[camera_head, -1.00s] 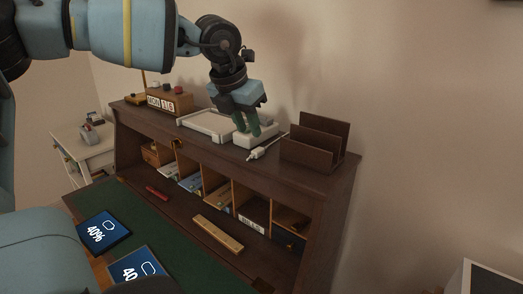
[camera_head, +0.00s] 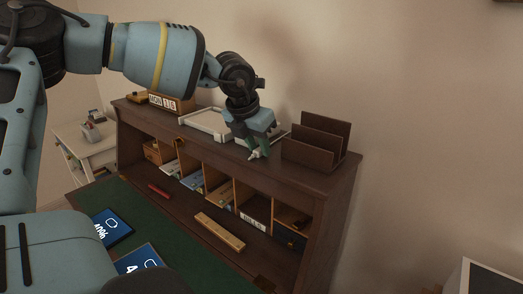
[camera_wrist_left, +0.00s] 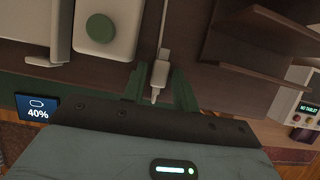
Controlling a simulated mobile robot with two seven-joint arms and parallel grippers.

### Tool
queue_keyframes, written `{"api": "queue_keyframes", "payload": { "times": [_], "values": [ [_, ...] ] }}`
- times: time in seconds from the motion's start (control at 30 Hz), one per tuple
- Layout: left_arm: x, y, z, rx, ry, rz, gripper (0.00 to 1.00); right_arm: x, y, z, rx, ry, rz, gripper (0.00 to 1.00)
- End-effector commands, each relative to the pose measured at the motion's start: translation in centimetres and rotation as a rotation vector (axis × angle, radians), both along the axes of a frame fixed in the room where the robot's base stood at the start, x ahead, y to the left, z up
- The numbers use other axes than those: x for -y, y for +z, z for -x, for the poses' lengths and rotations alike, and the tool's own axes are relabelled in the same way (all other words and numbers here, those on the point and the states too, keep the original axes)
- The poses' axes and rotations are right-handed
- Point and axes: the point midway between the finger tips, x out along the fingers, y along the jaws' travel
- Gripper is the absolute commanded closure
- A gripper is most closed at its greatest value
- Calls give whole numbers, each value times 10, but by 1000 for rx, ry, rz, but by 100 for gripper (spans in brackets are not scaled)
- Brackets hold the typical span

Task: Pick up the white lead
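The white lead (camera_head: 253,156) lies on top of the dark wooden desk hutch, its plug end near the front edge. In the left wrist view the lead's plug (camera_wrist_left: 160,71) points toward my gripper, with the thin cable running away behind it. My left gripper (camera_head: 258,149) is at the plug, pointing down. In the wrist view the green fingers of my left gripper (camera_wrist_left: 160,88) are apart, one on each side of the plug, with a gap visible. Contact cannot be told. My right gripper is not in view.
A brown upright file holder (camera_head: 316,144) stands just right of the lead. A white block with a green round top (camera_wrist_left: 103,30) is to the left, beside a white tray (camera_head: 207,122). The hutch's front edge is close, with pigeonholes and a green desk surface (camera_head: 165,232) below.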

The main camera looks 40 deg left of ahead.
Motion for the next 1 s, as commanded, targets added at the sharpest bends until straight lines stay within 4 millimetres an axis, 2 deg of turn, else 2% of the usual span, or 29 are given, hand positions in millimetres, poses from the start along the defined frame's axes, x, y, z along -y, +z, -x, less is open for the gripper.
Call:
{"api": "queue_keyframes", "payload": {
  "times": [0.07,0.3,0.67,0.83,0.97,1.0],
  "values": [
    [0,0,0,0,0,0,71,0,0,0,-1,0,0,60],
    [0,0,0,0,0,0,100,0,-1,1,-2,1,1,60],
    [0,4,0,1,1,0,100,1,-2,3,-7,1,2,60],
    [0,17,-1,2,2,1,100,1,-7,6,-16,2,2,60],
    [0,38,-1,2,1,0,100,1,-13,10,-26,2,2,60],
    [2,36,7,-1,-1,2,100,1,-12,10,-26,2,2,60]
  ]
}}
